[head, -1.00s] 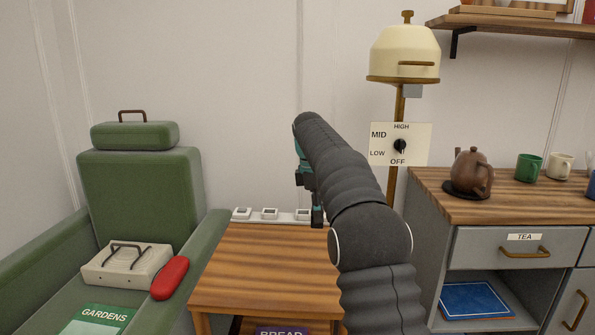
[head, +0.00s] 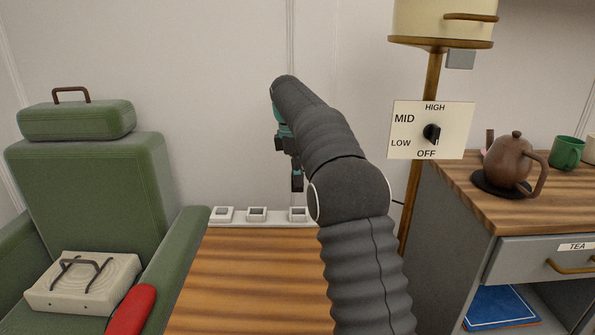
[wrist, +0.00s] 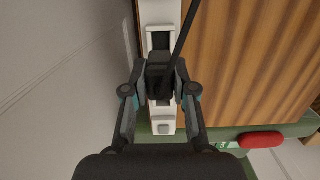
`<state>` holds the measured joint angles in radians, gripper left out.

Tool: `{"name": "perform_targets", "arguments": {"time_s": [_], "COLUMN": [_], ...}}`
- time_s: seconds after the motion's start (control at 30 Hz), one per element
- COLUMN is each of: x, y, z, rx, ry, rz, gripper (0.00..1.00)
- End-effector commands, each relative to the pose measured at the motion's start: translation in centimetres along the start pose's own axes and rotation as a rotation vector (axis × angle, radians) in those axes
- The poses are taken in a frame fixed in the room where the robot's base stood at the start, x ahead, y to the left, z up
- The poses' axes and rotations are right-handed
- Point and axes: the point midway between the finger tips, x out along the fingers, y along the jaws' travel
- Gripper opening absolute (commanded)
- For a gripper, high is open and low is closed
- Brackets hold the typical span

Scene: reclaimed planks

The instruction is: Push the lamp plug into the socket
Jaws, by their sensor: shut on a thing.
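My gripper (wrist: 160,82) is shut on the black lamp plug (wrist: 159,68) in the wrist view. A dark cord (wrist: 183,32) runs from it to the top edge. The plug is over the white socket strip (wrist: 144,12) and partly covers a dark-centred socket (wrist: 149,35); contact cannot be judged. In the head view my gripper (head: 297,183) points down just above the right-most socket (head: 298,214). Two more sockets, the middle one (head: 257,214) and the left one (head: 222,214), show clear. The cream lamp (head: 440,18) stands right on a brass pole (head: 420,190).
A wooden table (head: 250,275) lies in front of the strip. A green armchair (head: 100,180) with a cream box (head: 82,285) and a red object (head: 131,310) is left. A switch panel (head: 432,130) and a cabinet with a brown teapot (head: 515,165) are right.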

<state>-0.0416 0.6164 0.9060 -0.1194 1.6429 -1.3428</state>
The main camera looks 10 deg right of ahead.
Motion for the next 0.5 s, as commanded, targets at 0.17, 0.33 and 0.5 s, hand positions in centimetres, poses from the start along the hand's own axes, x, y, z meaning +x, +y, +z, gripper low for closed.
{"name": "perform_targets", "arguments": {"time_s": [0.17,0.33,0.5], "x": [1.1,2.4,3.4], "y": [0.0,0.0,0.0], "z": [0.0,-0.1,-0.2], "rx": [0.002,0.002,0.003], "ry": [0.000,0.000,0.000], "rz": [-0.001,0.000,0.000], "gripper": [0.00,0.00,0.00]}}
